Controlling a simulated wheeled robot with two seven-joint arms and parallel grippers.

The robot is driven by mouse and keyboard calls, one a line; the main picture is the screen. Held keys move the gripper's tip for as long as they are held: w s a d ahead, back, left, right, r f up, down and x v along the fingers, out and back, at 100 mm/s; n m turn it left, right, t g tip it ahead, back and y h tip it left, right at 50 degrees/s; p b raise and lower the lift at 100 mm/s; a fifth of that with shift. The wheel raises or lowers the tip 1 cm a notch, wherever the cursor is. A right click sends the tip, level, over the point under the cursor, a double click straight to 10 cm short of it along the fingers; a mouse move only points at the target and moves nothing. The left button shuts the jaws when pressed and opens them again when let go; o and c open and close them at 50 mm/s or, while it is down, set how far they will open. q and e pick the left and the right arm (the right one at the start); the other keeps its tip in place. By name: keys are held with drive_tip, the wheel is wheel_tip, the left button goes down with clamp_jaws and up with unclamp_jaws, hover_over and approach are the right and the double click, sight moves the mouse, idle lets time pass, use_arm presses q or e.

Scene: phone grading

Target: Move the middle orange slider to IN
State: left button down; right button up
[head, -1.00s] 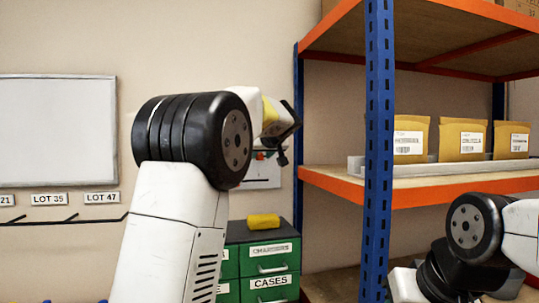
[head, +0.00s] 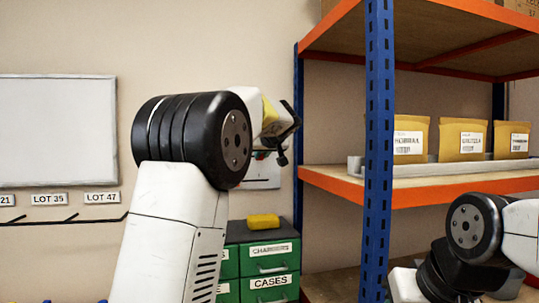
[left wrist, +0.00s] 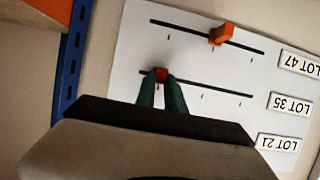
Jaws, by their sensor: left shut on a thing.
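The white slider panel (left wrist: 215,70) fills much of the left wrist view, turned so its labels read upside down. The middle orange slider (left wrist: 161,74) sits near the left end of the dark LOT 35 track (left wrist: 215,88). My left gripper (left wrist: 161,82) has its green fingertips shut on this slider. Another orange slider (left wrist: 222,34) is right of the middle of the LOT 47 track. The LOT 21 track is hidden behind my gripper; only its label (left wrist: 280,143) shows. In the head view my left gripper (head: 287,138) is in front of the panel (head: 265,176), mostly covering it.
A blue and orange shelf rack (head: 379,150) stands close right of the panel, holding several envelopes (head: 460,140). Below are green drawers (head: 270,264) with a yellow object (head: 262,221) on top. A whiteboard (head: 55,130) hangs at left.

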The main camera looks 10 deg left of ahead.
use_arm(q)
drive_tip(key=shift+a, duration=0.1)
idle(0.8)
drive_tip(key=s+a, duration=0.3)
drive_tip(key=a, duration=0.4)
drive_tip(key=s+a, duration=0.3)
drive_tip(key=a, duration=0.5)
drive_tip(key=shift+s, duration=0.2)
drive_tip(key=c, duration=1.4)
unclamp_jaws()
drive_tip(key=shift+a, duration=0.1)
drive_tip(key=shift+c, duration=0.2)
drive_tip(key=shift+o, duration=0.2)
drive_tip(key=v, duration=0.8)
